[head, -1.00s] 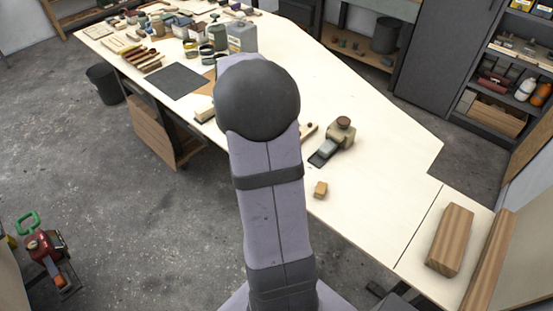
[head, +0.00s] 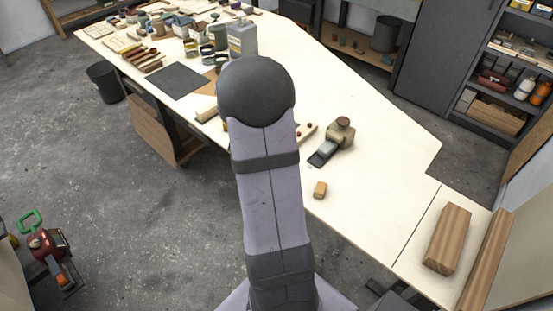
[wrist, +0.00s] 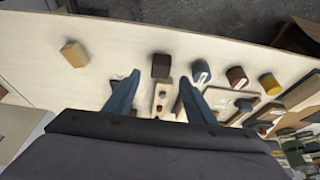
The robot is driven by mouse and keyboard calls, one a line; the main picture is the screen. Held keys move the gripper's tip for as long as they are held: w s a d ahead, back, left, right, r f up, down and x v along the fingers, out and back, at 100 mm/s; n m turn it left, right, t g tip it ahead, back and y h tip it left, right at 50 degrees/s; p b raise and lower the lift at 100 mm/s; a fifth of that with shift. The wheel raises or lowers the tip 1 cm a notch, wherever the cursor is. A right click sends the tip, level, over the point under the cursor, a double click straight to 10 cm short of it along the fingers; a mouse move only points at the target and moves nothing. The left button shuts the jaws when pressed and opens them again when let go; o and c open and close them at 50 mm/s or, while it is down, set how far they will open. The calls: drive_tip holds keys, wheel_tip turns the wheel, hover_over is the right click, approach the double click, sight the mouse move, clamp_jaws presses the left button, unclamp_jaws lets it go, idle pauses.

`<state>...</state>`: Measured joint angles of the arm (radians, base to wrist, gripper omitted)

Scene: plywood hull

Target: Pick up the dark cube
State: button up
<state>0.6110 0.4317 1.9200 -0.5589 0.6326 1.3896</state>
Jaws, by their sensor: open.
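The dark cube (wrist: 161,66) is a small dark brown block on the pale plywood table, near the middle of the wrist view. My gripper (wrist: 159,77) is open, with one blue-grey finger to the left and one to the right of the cube's line. The cube shows just past the fingertips, between them in the picture; no contact is visible. In the head view my own arm covers the gripper, and I cannot make out the cube there.
A tan block (wrist: 75,54) lies left of the cube. A plane-like tool (head: 336,138) stands on the table (head: 375,190).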

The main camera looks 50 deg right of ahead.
drive_tip(key=shift+p+x, duration=0.75)
drive_tip(key=shift+x, duration=1.3)
drive_tip(key=shift+a, duration=0.1)
drive_tip(key=c, duration=1.1)
